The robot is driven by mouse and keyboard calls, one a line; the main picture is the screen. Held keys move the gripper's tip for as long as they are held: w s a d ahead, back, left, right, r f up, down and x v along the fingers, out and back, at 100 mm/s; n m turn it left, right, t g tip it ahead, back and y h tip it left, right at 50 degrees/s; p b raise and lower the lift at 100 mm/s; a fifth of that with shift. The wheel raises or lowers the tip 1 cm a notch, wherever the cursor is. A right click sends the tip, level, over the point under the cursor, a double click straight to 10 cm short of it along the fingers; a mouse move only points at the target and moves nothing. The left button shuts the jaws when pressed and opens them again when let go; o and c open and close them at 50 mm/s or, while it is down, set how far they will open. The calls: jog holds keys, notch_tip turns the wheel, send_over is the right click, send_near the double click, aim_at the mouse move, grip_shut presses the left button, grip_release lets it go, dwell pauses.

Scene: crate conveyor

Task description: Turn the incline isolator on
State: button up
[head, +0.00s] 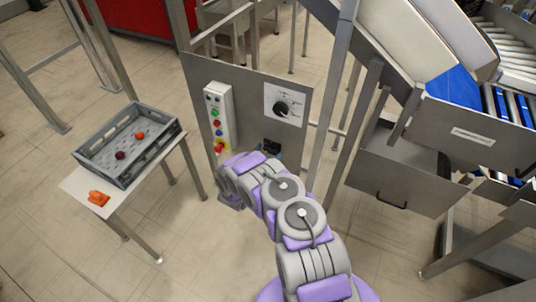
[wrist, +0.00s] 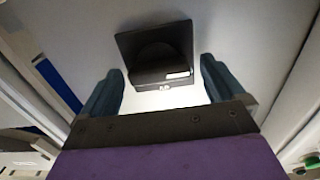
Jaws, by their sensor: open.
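A steel control panel (head: 245,85) stands ahead, with a black rotary knob (head: 283,107) on a white plate at its upper right. In the wrist view my gripper (wrist: 161,68) is open, with two dark fingers apart. A black square fitting (wrist: 155,50) with a rounded middle and a small white label shows between and beyond the fingertips, with no clear contact.
A push-button box (head: 219,115) with coloured buttons is left of the knob. A grey crate (head: 90,150) with two round items and an orange object (head: 98,198) are on a small table (head: 75,185) at left. Conveyor frames and a steel drawer (head: 400,180) stand at right.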

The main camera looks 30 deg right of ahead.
jog(key=shift+c, duration=0.2)
jog(key=c, duration=1)
